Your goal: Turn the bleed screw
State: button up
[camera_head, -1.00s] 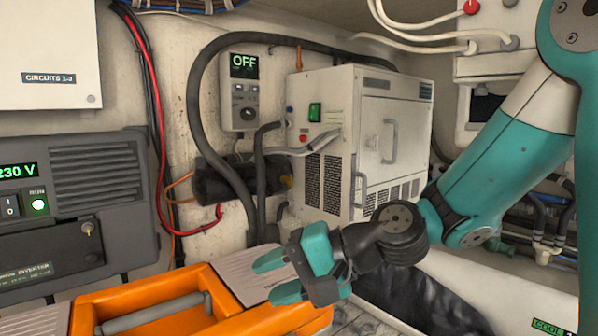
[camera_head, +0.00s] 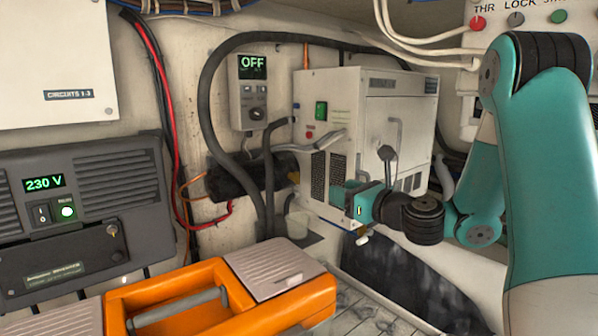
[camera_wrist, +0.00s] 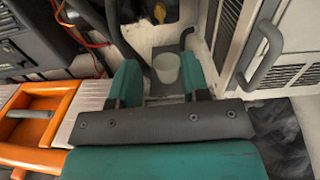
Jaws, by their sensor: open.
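No part is clearly recognisable as the bleed screw. A small yellow fitting (camera_head: 293,177) shows at the right end of the black cylinder (camera_head: 238,183), left of the white cabinet; its details are too small to tell. A yellow fitting also shows at the top of the wrist view (camera_wrist: 160,13). My gripper (camera_head: 352,198) is in front of the cabinet's lower front, right of the fitting and apart from it. In the wrist view, its teal fingers (camera_wrist: 158,80) are spread with nothing held, and a pale cup (camera_wrist: 167,67) shows beyond, between them.
The white cabinet (camera_head: 345,110) with its door handle stands close behind my gripper. Black hoses (camera_head: 268,170) run down beside the cylinder. The pale cup also shows in the head view (camera_head: 297,222). An orange toolbox (camera_head: 235,308) occupies the lower foreground.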

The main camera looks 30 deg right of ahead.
aim_at(299, 176)
jog(key=w+a+p, duration=0.1)
jog(key=w+p, duration=0.1)
jog(key=w, duration=0.2)
jog(key=w+a+p, duration=0.1)
jog(key=w+p, duration=0.2)
jog(key=w, duration=0.2)
jog(key=w+p, duration=0.3)
jog(key=w, duration=0.1)
jog(key=shift+w+a+r, duration=0.2)
jog(key=shift+a, duration=0.2)
jog(key=shift+w+f, duration=0.2)
jog(key=shift+w, duration=0.25)
grip_shut()
